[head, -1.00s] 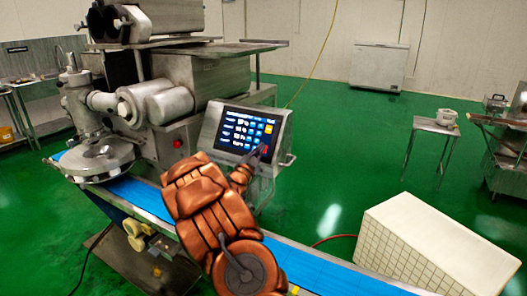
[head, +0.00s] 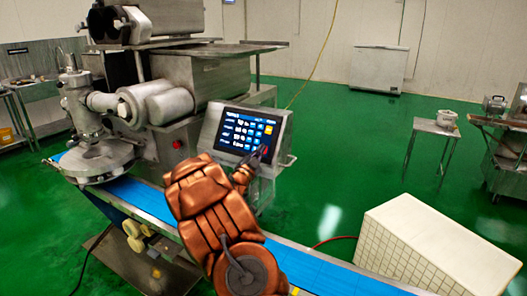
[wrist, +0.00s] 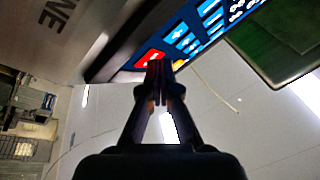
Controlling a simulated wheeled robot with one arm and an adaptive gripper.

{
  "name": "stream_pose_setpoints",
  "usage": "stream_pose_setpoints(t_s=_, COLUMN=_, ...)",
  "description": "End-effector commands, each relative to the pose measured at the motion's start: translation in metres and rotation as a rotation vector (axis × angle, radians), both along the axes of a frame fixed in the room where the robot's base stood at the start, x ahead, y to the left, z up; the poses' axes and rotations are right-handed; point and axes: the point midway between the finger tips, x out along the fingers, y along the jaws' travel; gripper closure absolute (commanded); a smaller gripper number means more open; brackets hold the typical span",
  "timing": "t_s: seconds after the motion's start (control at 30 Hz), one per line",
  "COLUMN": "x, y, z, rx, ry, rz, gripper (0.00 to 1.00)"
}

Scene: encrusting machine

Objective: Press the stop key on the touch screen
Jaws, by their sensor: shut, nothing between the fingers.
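The touch screen (head: 240,130) sits in a metal housing on the machine, with rows of blue keys and a yellow key at its right. The red stop key (head: 264,150) is at its lower right, partly hidden by my gripper (head: 259,156). In the wrist view the red key (wrist: 149,58) lies just beyond the fingertips, at the edge of the blue keys. My gripper (wrist: 158,68) is shut and empty, with its fingertips overlapping the lower part of the red key. I cannot tell whether they touch it.
A blue conveyor belt (head: 310,270) runs below the screen, under my arm. The machine's metal body (head: 205,80) stands at left. A white tiled box (head: 430,245) is at lower right. A small metal table (head: 434,128) stands on open green floor farther back.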

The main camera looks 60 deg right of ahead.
Motion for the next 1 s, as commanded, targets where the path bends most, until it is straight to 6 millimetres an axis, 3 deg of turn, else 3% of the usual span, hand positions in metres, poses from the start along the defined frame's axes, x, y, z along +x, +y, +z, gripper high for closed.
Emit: stream_pose_setpoints(t_s=1.0, x=-0.001, y=0.018, z=0.01, rx=0.0, ry=0.0, rz=0.0, gripper=1.0)
